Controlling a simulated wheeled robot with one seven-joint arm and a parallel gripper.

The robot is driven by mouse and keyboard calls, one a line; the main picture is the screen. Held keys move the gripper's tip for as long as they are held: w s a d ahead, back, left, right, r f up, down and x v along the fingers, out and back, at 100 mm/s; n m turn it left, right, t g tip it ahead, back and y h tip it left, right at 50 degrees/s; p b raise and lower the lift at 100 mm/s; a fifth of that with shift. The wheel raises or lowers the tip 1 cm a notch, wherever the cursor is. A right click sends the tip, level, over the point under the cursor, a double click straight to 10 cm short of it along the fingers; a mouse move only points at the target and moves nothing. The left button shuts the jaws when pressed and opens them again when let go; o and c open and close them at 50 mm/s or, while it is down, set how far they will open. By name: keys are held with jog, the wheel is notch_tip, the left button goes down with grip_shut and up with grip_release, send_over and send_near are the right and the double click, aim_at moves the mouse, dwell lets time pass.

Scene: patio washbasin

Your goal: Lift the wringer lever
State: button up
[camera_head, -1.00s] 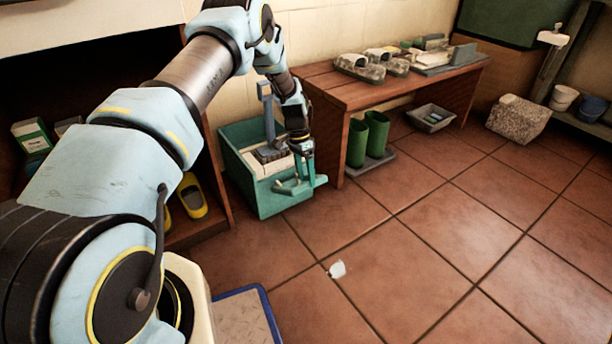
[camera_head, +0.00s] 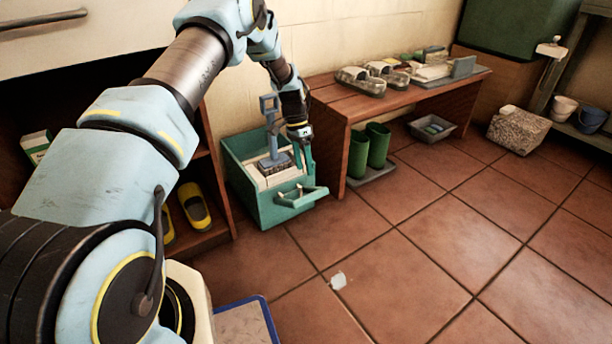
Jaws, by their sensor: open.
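A teal wringer box (camera_head: 243,192) stands on the tiles between the dark shelf and the wooden bench. A grey long-necked tool (camera_head: 271,130) with a flat base stands upright in it. The teal lever (camera_head: 314,194) juts from the box's front right side, low and roughly level. My gripper (camera_head: 303,172) points down over the box's right side, just above the lever in the picture. Its jaws are open and seem to hold nothing. A small gap shows between fingertips and lever; exact depth is hard to tell.
The wooden bench (camera_head: 335,108) with slippers on top is close to the right. Green boots (camera_head: 369,150) stand on a mat by its leg. The shelf with yellow shoes (camera_head: 195,207) is on the left. The tiled floor (camera_head: 420,240) in front is mostly clear.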

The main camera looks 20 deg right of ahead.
jog(key=shift+v, duration=1.15)
jog(key=s+a+r+n+t, duration=0.1)
jog(key=a+r+n, duration=0.3)
jog(key=a+r, duration=0.5)
jog(key=s+a+r+n+t, duration=0.1)
jog(key=s+a+r+n, duration=0.15)
jog(key=a+r, duration=0.6)
jog(key=s+a+r+n+t, duration=0.35)
jog(key=s+a+n, duration=0.45)
jog(key=s+a, duration=0.85)
notch_tip(320, 180, up, 36)
jog(key=w+a+p, duration=0.1)
jog(key=p, duration=3.5)
jog(key=shift+w+a+f+g, duration=0.15)
jog(key=shift+w+a+g, duration=0.1)
jog(key=shift+g, duration=0.2)
